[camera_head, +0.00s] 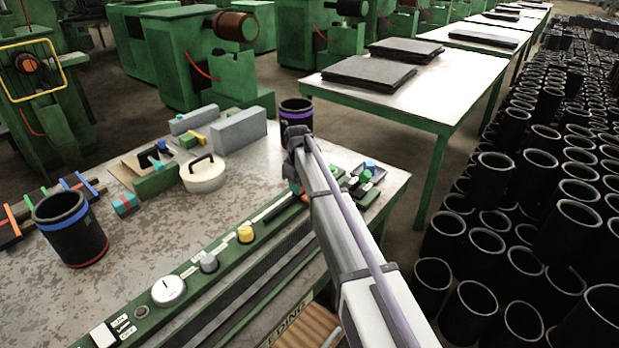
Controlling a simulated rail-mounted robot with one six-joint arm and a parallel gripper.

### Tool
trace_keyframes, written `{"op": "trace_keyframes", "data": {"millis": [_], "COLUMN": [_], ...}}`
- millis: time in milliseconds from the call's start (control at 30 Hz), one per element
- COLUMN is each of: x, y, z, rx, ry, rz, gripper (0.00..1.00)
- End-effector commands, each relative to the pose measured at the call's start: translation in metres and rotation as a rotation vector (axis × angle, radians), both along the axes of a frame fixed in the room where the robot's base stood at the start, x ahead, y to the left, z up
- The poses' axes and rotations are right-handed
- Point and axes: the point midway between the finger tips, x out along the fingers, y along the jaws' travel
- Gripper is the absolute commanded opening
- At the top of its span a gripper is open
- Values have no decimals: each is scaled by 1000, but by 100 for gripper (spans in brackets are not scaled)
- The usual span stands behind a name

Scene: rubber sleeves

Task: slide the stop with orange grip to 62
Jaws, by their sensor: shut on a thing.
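My arm and the gripper hide most of the stop. The scale marks and the figure 62 cannot be read from here.
The green strip (130,320) also carries a white dial (168,291), a grey knob (208,262) and a yellow knob (245,234). A purple-banded sleeve (297,115) stands behind my gripper. A lidded pot (203,175) and a blue-banded sleeve (70,230) stand left.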

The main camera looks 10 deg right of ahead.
Motion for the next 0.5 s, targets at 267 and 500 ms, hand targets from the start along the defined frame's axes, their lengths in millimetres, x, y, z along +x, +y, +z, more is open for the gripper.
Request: {"op": "trace_keyframes", "data": {"millis": [267,500], "x": [-20,-20], "y": [23,22], "z": [0,0], "rx": [1,0], "ry": [1,1], "rz": [0,0], "gripper": [0,29]}}
